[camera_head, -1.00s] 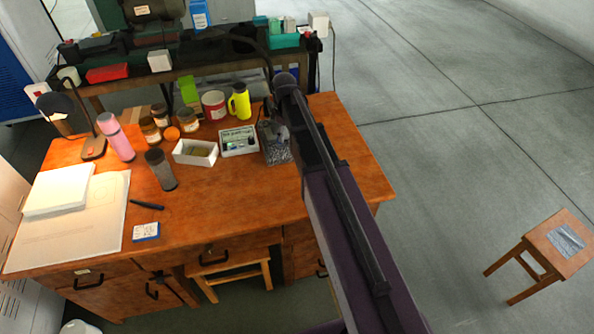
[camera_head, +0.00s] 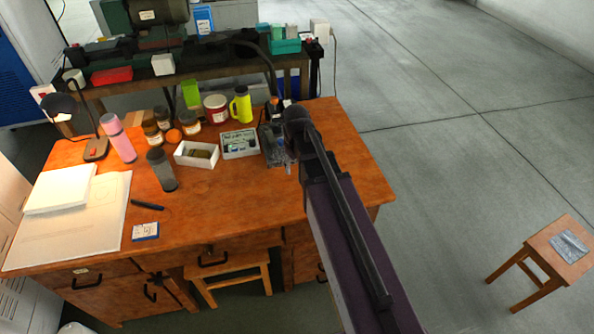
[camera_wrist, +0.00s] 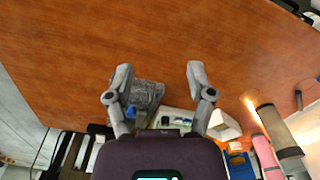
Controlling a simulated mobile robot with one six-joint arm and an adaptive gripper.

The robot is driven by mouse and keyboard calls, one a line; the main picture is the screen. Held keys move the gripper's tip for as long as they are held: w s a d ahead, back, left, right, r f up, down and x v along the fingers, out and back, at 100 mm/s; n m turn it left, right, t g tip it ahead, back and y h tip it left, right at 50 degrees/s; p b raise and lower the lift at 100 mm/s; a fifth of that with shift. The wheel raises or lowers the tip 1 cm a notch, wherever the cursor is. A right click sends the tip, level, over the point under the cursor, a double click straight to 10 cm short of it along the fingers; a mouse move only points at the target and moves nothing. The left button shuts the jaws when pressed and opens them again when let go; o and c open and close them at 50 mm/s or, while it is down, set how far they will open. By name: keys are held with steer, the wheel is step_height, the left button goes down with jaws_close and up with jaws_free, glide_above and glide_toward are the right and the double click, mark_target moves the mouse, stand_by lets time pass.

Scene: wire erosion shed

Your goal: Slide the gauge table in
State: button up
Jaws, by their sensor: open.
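No thing in view is clearly marked as the gauge table. In the wrist view the pouch (camera_wrist: 148,95) shows between my fingers, nearer the left one. My gripper (camera_wrist: 160,74) is open, its fingers apart with nothing held. Whether it touches the pouch I cannot tell.
Papers (camera_head: 60,190) and a lamp (camera_head: 62,106) are at left. The desk's right side is clear. A stool (camera_head: 548,253) stands apart at right.

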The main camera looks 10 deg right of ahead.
steer(key=shift+s+f, duration=0.1)
steer(key=shift+s, duration=0.35)
steer(key=shift+w, duration=0.1)
